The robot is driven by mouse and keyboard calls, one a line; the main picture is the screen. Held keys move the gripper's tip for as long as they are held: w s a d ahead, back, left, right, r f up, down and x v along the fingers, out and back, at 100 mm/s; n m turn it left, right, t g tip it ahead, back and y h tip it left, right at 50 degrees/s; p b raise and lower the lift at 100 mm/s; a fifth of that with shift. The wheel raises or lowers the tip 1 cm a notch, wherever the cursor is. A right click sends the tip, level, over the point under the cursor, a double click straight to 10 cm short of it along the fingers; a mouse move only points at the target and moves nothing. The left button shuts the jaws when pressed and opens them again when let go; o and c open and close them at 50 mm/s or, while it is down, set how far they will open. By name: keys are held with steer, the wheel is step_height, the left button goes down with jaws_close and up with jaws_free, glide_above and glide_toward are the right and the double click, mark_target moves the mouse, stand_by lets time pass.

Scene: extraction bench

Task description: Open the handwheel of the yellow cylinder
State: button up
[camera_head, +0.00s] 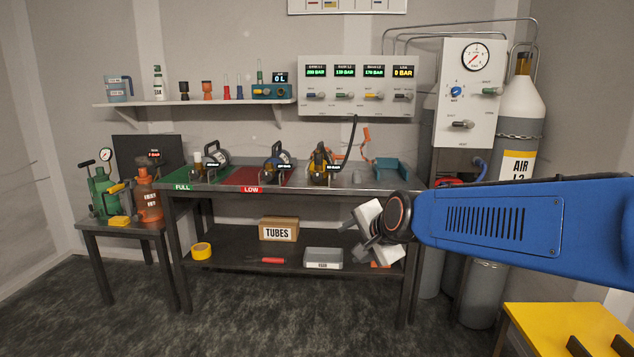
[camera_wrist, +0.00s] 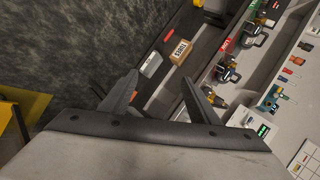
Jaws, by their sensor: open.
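The yellow cylinder (camera_head: 321,172) appears to be the small yellow-brown one lying on the right part of the steel bench, below the wall panel. Its handwheel is too small to make out. In the wrist view a yellow-brown item (camera_wrist: 213,97), probably the same cylinder, shows just beyond the right finger. My gripper (camera_head: 352,240) is in front of the bench, lower than the bench top and right of its middle. It is apart from the cylinder. In the wrist view my gripper (camera_wrist: 158,85) has its two fingers spread, with nothing between them.
Two similar small cylinders (camera_head: 208,164) (camera_head: 277,162) lie on the green and red mats. A black hose (camera_head: 352,138) hangs from the wall panel (camera_head: 360,88). A tall AIR cylinder (camera_head: 518,125) stands at right. A tubes box (camera_head: 278,229) is on the lower shelf.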

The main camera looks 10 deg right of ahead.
steer(key=w+a+r+m+t, duration=0.2)
steer(key=w+m, duration=0.4)
steer(key=w, duration=0.5)
steer(key=m+t+h, duration=0.5)
steer(key=m+h, duration=0.2)
steer(key=m, duration=1.5)
glide_toward(317, 179)
steer(key=x, duration=0.9)
steer(key=shift+d, duration=0.1)
steer(key=c, duration=1)
